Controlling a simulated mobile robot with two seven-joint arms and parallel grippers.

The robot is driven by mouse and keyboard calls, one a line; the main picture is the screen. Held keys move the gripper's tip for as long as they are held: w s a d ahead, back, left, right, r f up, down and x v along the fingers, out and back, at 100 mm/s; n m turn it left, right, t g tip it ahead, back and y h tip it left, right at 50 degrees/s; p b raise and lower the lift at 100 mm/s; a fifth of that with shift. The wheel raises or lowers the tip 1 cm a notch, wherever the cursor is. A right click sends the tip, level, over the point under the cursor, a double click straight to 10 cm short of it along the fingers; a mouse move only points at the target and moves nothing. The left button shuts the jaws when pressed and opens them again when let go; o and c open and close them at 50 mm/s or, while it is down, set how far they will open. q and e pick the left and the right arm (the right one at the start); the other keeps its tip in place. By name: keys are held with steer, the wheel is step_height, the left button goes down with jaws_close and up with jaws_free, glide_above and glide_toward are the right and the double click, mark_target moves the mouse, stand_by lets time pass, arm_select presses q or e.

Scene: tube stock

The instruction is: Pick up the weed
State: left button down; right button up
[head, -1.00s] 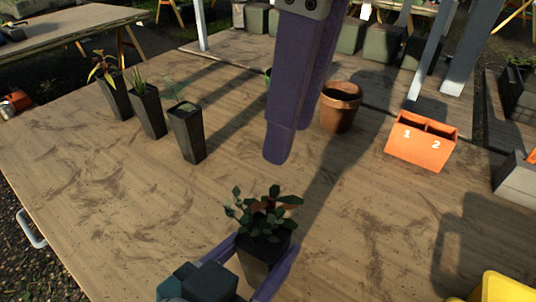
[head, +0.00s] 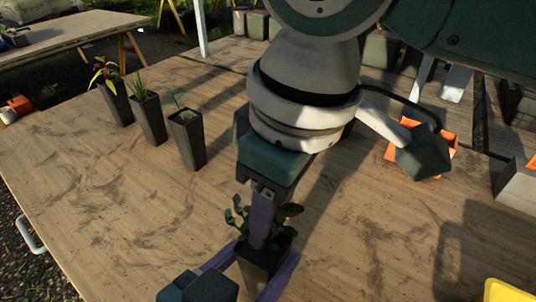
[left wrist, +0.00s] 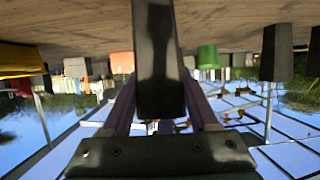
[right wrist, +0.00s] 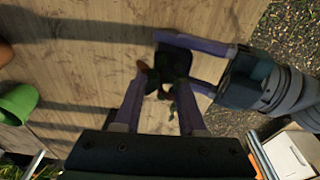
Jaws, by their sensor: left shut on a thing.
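A dark tapered pot (head: 258,262) holds a leafy green plant (head: 240,212) with some reddish-brown leaves. My left gripper (head: 262,278) is shut on this pot from both sides. The pot also fills the middle of the left wrist view (left wrist: 160,60). My right gripper (head: 262,222) points down at the plant from above, and its arm hides part of it. In the right wrist view my right gripper (right wrist: 160,100) has its fingers apart, with leaves (right wrist: 178,92) and a brownish leaf (right wrist: 143,72) below and between them. I cannot tell the weed from the pot's other growth.
Three dark pots with plants (head: 187,138) stand in a row at the left of the table. An orange box (head: 447,140) is partly hidden behind my right arm. A yellow container (head: 508,292) is at the lower right. The table's front left is clear.

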jaws_close()
stand_by(0.6)
